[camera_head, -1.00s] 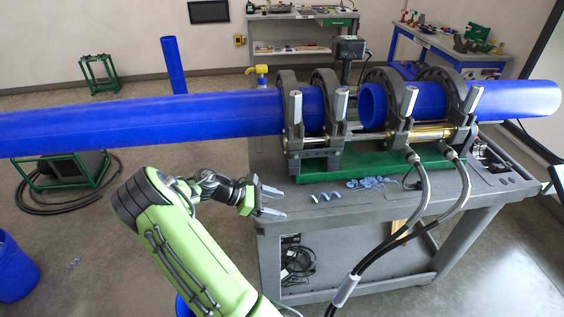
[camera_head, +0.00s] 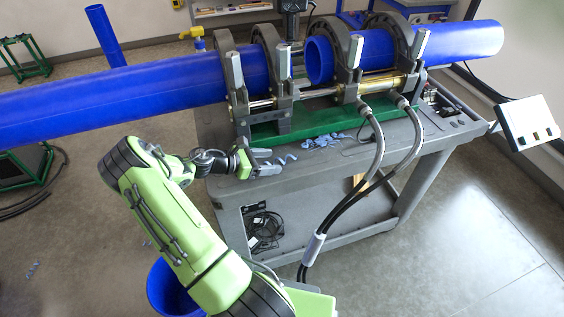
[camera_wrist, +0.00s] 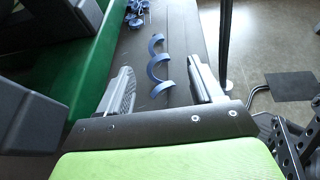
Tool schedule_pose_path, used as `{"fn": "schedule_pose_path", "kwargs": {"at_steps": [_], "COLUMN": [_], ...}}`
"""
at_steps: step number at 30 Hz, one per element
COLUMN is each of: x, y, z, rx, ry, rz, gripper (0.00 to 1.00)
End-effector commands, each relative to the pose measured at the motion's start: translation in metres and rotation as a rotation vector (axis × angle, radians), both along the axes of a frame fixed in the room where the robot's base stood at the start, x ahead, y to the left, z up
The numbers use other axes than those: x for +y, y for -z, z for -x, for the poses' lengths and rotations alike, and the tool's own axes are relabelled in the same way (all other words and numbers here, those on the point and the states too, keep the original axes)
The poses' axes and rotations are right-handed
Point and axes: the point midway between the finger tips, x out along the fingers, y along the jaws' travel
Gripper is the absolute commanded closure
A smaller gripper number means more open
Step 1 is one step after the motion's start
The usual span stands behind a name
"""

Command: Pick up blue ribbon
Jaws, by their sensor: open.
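A curled blue ribbon (camera_wrist: 160,70) lies on the grey cart top in the wrist view, in wavy loops between and just beyond my fingertips. In the head view the ribbon (camera_head: 286,159) shows small beside the fingers. My gripper (camera_head: 262,163) is at the cart's front left edge, low over the top. In the wrist view my gripper (camera_wrist: 160,85) is open, one finger on each side of the ribbon's near loop, with nothing held. I cannot tell whether the fingers touch the cart top.
A pile of blue shavings (camera_head: 327,140) lies farther right on the cart top (camera_head: 300,175). The green machine base (camera_head: 305,125) and clamps holding the blue pipe (camera_head: 130,88) stand close behind. Black hoses (camera_head: 345,195) hang over the front edge. A blue bin (camera_head: 172,288) stands on the floor.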

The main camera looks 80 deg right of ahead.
Motion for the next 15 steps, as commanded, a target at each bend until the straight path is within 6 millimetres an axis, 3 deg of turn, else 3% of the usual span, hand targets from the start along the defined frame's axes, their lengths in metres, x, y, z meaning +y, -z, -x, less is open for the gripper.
{"fn": "schedule_pose_path", "kwargs": {"at_steps": [3,10,15], "x": [-0.0080,-0.0092,-0.0091], "y": [0.0076,0.0071,0.0070], "z": [0.0109,0.0118,0.0116], "rx": [-0.001,-0.001,-0.001], "ry": [0.001,-0.001,-0.001], "rz": [-0.001,0.000,0.000], "gripper": [0.34,0.36,0.62]}}
